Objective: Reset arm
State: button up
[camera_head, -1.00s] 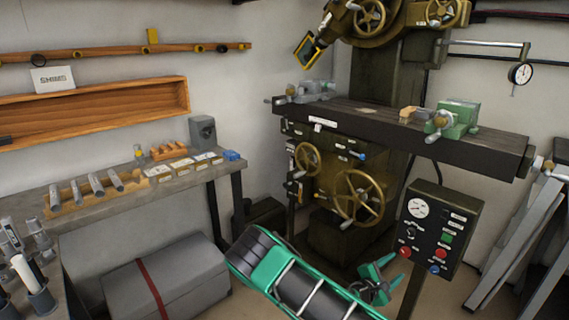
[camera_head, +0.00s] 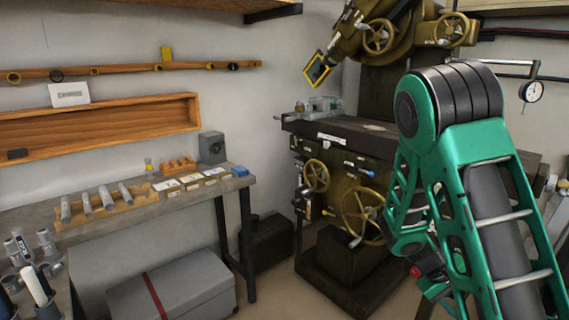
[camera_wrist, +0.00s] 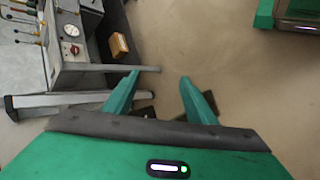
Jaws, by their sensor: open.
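My gripper (camera_wrist: 160,82) shows in the wrist view as two green fingers spread apart. Nothing is between them, only bare floor (camera_wrist: 215,65) beyond. In the head view my green and black arm is raised and bent at the right, and I cannot make out the gripper's fingers there. The arm covers the right part of the milling machine (camera_head: 340,232) and its table (camera_head: 335,130).
A grey control box (camera_wrist: 85,72) with a gauge stands left of the fingers in the wrist view, near a small wooden block (camera_wrist: 119,46). In the head view a workbench (camera_head: 205,195) stands left, with a grey chest (camera_head: 190,290) beneath it.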

jog(key=s+a+r+m+t+y, duration=0.1)
jog(key=s+a+r+m+y, duration=0.2)
jog(key=s+r, duration=0.5)
jog(key=s+a+r+m+t+y, duration=0.1)
jog(key=s+a+r+m+y, duration=0.2)
jog(key=s, duration=1)
jog(key=a+r+y, duration=0.2)
jog(key=a+r, duration=0.2)
jog(key=r, duration=0.1)
jog(key=shift+r+y, duration=0.3)
jog(key=shift+w+f, duration=0.25)
jog(key=shift+w, duration=0.3)
